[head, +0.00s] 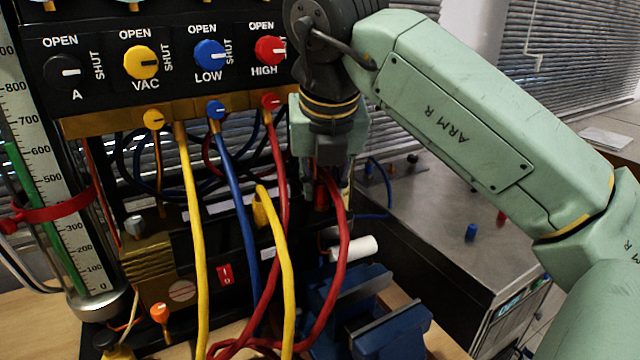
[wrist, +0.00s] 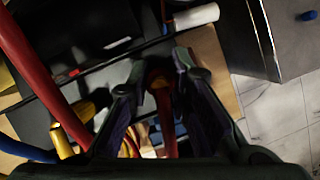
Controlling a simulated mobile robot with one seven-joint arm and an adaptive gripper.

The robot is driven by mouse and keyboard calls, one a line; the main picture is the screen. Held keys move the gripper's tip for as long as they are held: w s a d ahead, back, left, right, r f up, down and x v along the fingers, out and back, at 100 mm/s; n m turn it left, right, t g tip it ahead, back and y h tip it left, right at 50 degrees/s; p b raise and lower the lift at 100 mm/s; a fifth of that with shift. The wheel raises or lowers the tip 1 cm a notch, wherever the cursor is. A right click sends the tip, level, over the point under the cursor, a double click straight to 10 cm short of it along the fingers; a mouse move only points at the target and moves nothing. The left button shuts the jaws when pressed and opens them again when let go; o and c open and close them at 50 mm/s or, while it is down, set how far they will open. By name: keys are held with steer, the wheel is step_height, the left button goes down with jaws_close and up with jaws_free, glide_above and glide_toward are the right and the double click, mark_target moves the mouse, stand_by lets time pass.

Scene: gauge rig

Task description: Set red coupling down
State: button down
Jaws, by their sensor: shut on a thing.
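My gripper (head: 321,180) points down in front of the rig, below and right of the red HIGH knob (head: 270,49). It is shut on the red coupling (head: 320,197), which ends a dark red hose (head: 340,250) that loops down and left. In the wrist view the coupling (wrist: 159,80) sits between the two fingertips (wrist: 162,68), with the red hose running back between the fingers. The fingers hide part of the coupling. I cannot tell whether it touches anything below.
A blue vise (head: 390,335) stands below the gripper, with a white cylinder (head: 354,248) just above it. A yellow coupling (head: 259,208) and hanging yellow, blue and red hoses crowd the left. A metal bench top (head: 440,215) lies right, with small blue and red pieces.

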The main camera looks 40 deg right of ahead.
mark_target(323, 173)
steer(key=c, duration=1.5)
jaws_free()
steer(key=shift+f, duration=0.1)
steer(key=shift+o, duration=0.2)
steer(key=shift+r+p, duration=0.3)
steer(key=shift+p, duration=0.05)
steer(key=p+v, duration=0.3)
steer(key=v, duration=0.3)
steer(key=shift+r, duration=0.2)
steer(key=shift+s+a+r+p, duration=0.2)
steer(key=shift+s+r+p, duration=0.1)
steer(key=shift+r+p, duration=0.05)
